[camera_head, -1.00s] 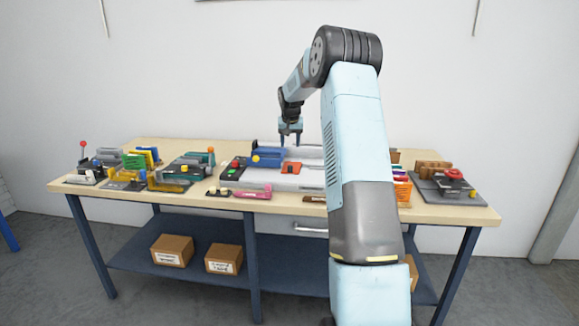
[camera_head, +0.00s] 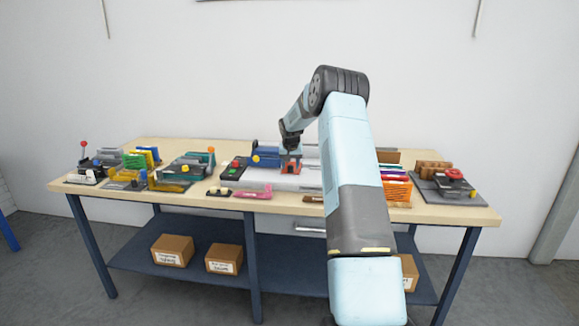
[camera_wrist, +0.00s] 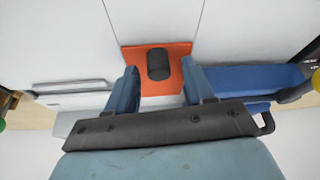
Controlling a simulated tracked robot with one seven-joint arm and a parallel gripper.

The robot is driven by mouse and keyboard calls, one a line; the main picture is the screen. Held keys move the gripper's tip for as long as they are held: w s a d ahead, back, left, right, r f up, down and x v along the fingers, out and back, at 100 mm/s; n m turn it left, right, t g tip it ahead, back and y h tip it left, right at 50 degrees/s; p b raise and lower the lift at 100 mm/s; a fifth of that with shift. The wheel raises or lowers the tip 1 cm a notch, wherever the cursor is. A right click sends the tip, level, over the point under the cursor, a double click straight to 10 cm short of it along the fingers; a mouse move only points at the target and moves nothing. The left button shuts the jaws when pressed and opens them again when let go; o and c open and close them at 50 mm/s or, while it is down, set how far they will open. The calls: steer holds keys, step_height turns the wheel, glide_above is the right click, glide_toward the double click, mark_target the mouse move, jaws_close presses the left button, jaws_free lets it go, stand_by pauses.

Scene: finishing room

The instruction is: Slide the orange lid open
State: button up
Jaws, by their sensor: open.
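The orange lid (camera_wrist: 180,51) is a small flat plate with a dark upright cylindrical knob (camera_wrist: 158,64) on it, set on a pale grey surface (camera_wrist: 80,40). In the head view the lid (camera_head: 291,169) shows near the middle of the bench, partly hidden by my gripper. My gripper (camera_wrist: 160,84) is open. In the wrist view its two blue fingers stand to the left and right of the knob, near the lid's side edges, with nothing between them but the knob and lid. Whether a finger touches the lid cannot be told.
A blue block-shaped part (camera_wrist: 250,77) lies close to the right finger in the wrist view. On the workbench (camera_head: 150,208), a dark panel with red and green buttons (camera_head: 233,168) sits left of the lid. Orange trays (camera_head: 397,190) stand to the right.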

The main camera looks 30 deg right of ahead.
steer(key=shift+w+f, duration=0.1)
steer(key=shift+f, duration=0.15)
steer(key=shift+c, duration=0.2)
jaws_close()
stand_by(0.4)
